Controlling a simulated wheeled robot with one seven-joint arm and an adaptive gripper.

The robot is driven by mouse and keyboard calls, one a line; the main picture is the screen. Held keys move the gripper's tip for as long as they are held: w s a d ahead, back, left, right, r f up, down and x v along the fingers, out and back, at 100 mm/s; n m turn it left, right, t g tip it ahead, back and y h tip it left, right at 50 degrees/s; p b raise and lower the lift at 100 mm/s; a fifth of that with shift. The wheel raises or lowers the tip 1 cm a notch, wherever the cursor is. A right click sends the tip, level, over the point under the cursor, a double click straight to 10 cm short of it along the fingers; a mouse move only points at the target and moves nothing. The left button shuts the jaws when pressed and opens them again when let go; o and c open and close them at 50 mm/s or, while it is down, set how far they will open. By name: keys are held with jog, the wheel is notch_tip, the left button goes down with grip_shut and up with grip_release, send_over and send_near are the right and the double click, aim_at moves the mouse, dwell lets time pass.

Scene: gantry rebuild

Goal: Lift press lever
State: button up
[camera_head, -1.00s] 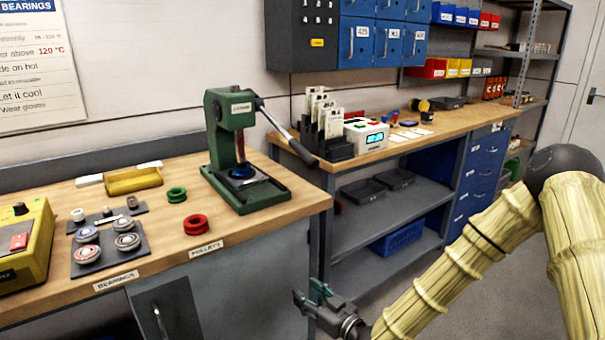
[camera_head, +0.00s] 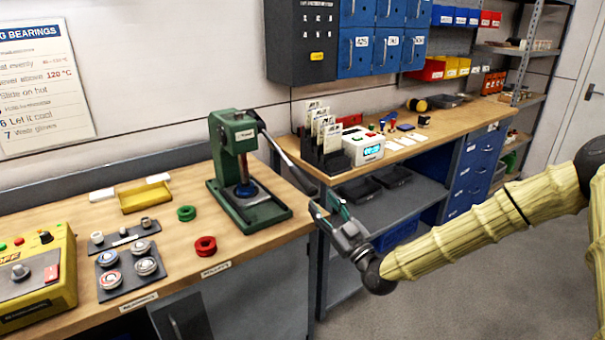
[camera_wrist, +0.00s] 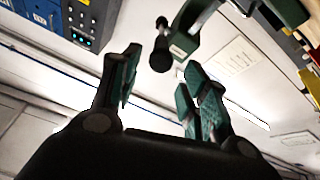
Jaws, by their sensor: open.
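The green arbor press (camera_head: 232,170) stands at the right end of the near bench. Its lever (camera_head: 284,158) slopes down to the right from the press head to a dark grip over the bench edge. My gripper (camera_head: 325,208) is open and empty, close to the lower end of the lever in the head view. In the wrist view, the dark lever end (camera_wrist: 160,58) shows in the gap between the spread fingers of my gripper (camera_wrist: 163,72), near the fingertips. I cannot tell whether they touch. Part of the green press (camera_wrist: 190,30) shows behind it.
The near bench (camera_head: 150,230) holds a yellow heater box (camera_head: 40,280), bearings on a dark mat (camera_head: 128,268), a red pulley (camera_head: 205,246), a green pulley (camera_head: 186,213) and a yellow tray (camera_head: 145,197). A second bench (camera_head: 400,165) stands behind my gripper. Open floor lies at lower right.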

jog(key=p, duration=0.3)
send_near(292, 166)
jog(key=x, duration=0.4)
jog(key=shift+w+f, duration=0.15)
jog(key=shift+w, duration=0.4)
grip_shut()
